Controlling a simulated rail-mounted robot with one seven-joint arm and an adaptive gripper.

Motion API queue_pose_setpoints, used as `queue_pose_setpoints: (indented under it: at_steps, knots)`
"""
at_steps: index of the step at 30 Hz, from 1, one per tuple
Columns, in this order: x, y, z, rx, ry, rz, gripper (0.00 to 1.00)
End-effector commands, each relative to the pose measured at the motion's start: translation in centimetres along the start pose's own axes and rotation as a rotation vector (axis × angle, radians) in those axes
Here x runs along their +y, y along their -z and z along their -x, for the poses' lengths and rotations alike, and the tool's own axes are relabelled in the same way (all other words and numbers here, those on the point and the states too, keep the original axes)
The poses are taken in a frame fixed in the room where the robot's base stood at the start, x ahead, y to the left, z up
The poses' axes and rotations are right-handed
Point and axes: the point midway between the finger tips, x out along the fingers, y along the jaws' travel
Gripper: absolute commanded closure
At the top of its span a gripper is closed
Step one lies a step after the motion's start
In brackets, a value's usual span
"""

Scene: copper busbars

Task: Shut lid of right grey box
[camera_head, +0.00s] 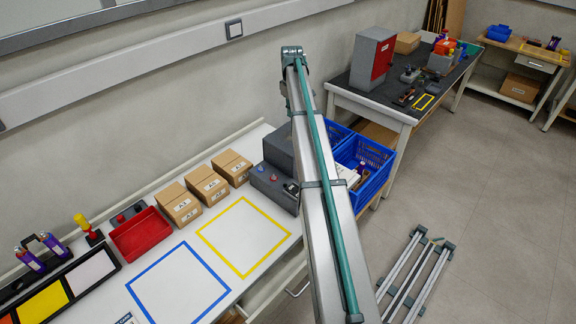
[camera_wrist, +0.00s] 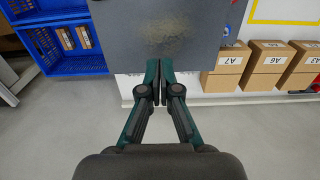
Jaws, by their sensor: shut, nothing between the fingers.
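In the wrist view a broad grey panel (camera_wrist: 140,30) with a scuffed patch fills the top middle, probably the same lid. My gripper (camera_wrist: 159,68) is shut and empty, its fingertips at the panel's lower edge; I cannot tell whether they touch. The head view does not show my gripper.
Cardboard boxes (camera_head: 206,186) stand in a row left of the grey box, also in the wrist view (camera_wrist: 265,66). Blue crates (camera_head: 371,160) sit right of the worktable. A red tray (camera_head: 140,234) and yellow frame (camera_head: 243,236) lie on the table. A second table (camera_head: 360,101) stands beyond.

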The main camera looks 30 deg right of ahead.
Motion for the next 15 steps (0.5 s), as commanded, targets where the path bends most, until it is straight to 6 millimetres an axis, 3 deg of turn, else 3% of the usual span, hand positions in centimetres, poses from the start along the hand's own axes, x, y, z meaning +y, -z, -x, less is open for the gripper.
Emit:
queue_pose_setpoints:
  at_steps: [15]
  knots:
    - [0.0, 0.0, 5.8, 0.0, 0.0, 0.0, 1.0]
